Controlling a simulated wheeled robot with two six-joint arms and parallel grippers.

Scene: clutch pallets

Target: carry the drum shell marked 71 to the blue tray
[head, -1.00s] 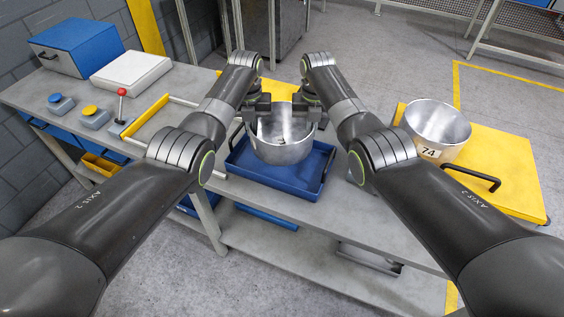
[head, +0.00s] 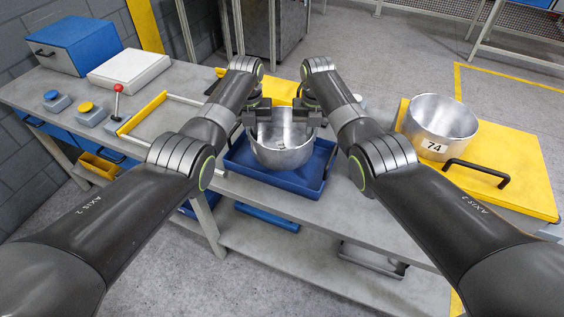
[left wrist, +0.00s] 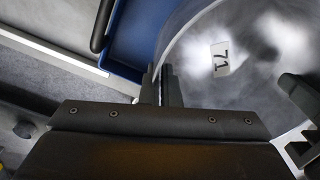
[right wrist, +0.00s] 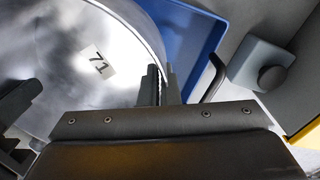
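The drum shell marked 71 (head: 283,157) is a silvery open metal pot, upright over the blue tray (head: 240,168). I cannot tell whether its base touches the tray floor. Its label 71 shows inside it in the left wrist view (left wrist: 196,75) and the right wrist view (right wrist: 75,90). My left gripper (head: 252,124) is shut on the left side of its rim. My right gripper (head: 313,122) is shut on the right side of its rim. The fingers straddle the wall in both wrist views. The tray also shows beside the shell (left wrist: 140,35).
Another shell marked 74 (head: 438,127) stands on a yellow board (head: 510,165) with a black handle at right. At left on the grey bench are a blue box (head: 75,47), a white block (head: 131,68), two buttons and a red-knobbed lever (head: 117,97). A yellow-edged frame (head: 145,112) lies left of the tray.

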